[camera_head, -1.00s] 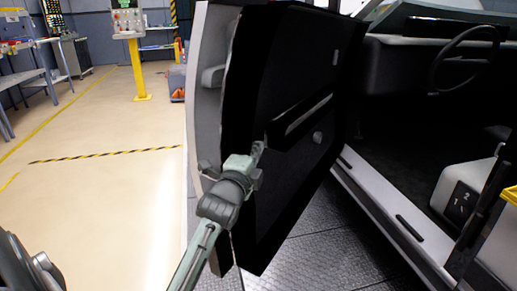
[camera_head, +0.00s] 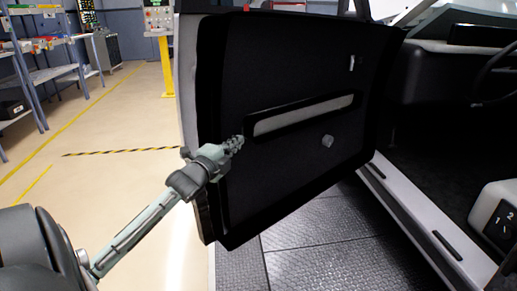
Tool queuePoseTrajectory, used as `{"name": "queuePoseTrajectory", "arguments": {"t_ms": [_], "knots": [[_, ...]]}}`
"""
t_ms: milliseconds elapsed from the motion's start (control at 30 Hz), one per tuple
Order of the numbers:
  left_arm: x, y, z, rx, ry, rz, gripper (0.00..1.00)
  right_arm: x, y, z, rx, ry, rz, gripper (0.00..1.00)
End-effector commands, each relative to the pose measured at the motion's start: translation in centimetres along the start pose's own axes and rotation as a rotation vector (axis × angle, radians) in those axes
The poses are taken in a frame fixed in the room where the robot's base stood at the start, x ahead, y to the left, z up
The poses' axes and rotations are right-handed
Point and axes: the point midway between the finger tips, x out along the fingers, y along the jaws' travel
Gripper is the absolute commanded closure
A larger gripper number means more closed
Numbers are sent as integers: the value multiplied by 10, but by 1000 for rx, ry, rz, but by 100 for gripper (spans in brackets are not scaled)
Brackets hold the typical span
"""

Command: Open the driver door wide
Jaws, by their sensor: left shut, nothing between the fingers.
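The driver door (camera_head: 300,80) stands swung out from the car, its black inner panel facing me. A long armrest recess (camera_head: 305,115) and a small round knob (camera_head: 327,141) show on the panel. My left gripper (camera_head: 236,144) is shut and empty, at the inner panel near the door's free edge, just left of the armrest. I cannot tell whether its fingertips touch the panel. My right gripper is not in view.
The door sill (camera_head: 425,225) and dark cabin with the steering wheel (camera_head: 492,75) are at the right. Metal floor plates (camera_head: 325,240) lie below the door. Shelves (camera_head: 40,60) and a yellow-post control stand (camera_head: 165,62) are at the back left. Tan floor between is clear.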

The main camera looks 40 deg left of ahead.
Motion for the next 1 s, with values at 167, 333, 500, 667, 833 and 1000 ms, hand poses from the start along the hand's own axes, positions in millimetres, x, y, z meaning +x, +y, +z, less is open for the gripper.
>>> {"name": "queuePoseTrajectory", "arguments": {"t_ms": [167, 333, 500, 667, 833, 1000], "knots": [[17, 1, 52, 8, 11, 2, 100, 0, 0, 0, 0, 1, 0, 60], [34, 5, 92, 3, 46, 3, 100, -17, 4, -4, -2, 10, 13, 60], [49, 4, 129, 1, 82, 3, 100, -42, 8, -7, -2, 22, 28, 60], [56, -6, 154, 1, 105, -1, 100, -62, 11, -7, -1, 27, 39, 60], [58, -12, 164, -1, 113, -5, 100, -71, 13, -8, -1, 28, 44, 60], [58, -13, 165, -2, 113, -5, 100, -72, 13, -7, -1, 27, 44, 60]]}}
